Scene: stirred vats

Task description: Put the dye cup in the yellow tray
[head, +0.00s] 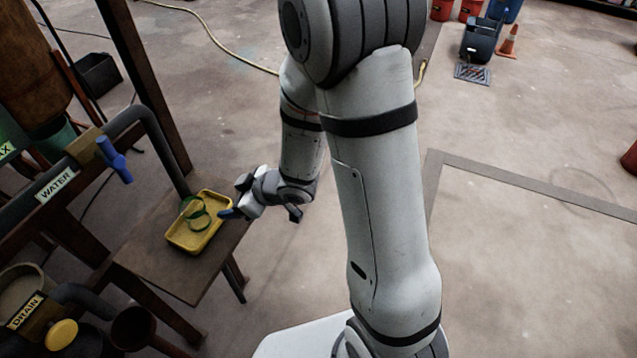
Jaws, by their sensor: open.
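The yellow tray (182,245) sits on a small brown table at the left. A clear cup with green rings (198,220), which looks like the dye cup, is within the tray's outline in the head view. It seems to rest inside the tray; I cannot tell whether it is upright or tilted. My gripper (236,203) is just right of the tray, at its right edge in the picture, apart from the cup. It is open, with nothing seen between its fingers. A blue fingertip shows beside the tray rim.
The brown table (170,277) has bare wood around the tray. Left of it are a WATER pipe with a blue valve handle (114,160) and a DRAIN pipe with a yellow knob (61,334). A dark post rises behind. The floor to the right is mostly clear.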

